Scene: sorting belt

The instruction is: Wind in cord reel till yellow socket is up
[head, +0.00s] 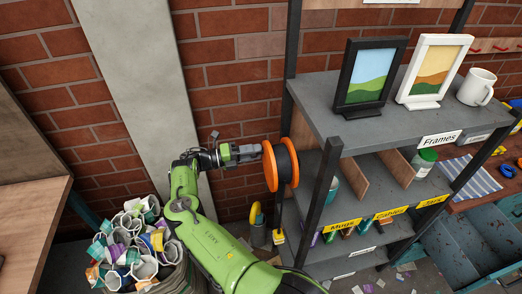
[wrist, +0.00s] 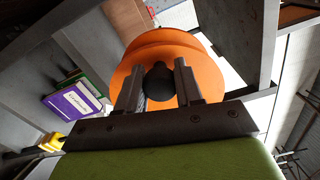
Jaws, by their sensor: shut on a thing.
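The cord reel has orange side discs (head: 270,166) and a black drum (head: 284,163); it is fixed at the left side of the shelf unit. My gripper (head: 258,151) reaches it from the left. In the wrist view my gripper (wrist: 159,90) is shut on the reel's black knob (wrist: 159,83), in front of the orange disc (wrist: 190,58). The yellow socket (head: 278,237) hangs well below the reel, low beside the shelf post. A yellow piece, likely the socket, also shows at the lower left of the wrist view (wrist: 52,142). The cord is hard to make out.
The shelf unit (head: 322,190) stands close on the right, with picture frames (head: 365,72) and a mug (head: 476,87) on top. A yellow-topped object (head: 256,214) stands left of the socket.

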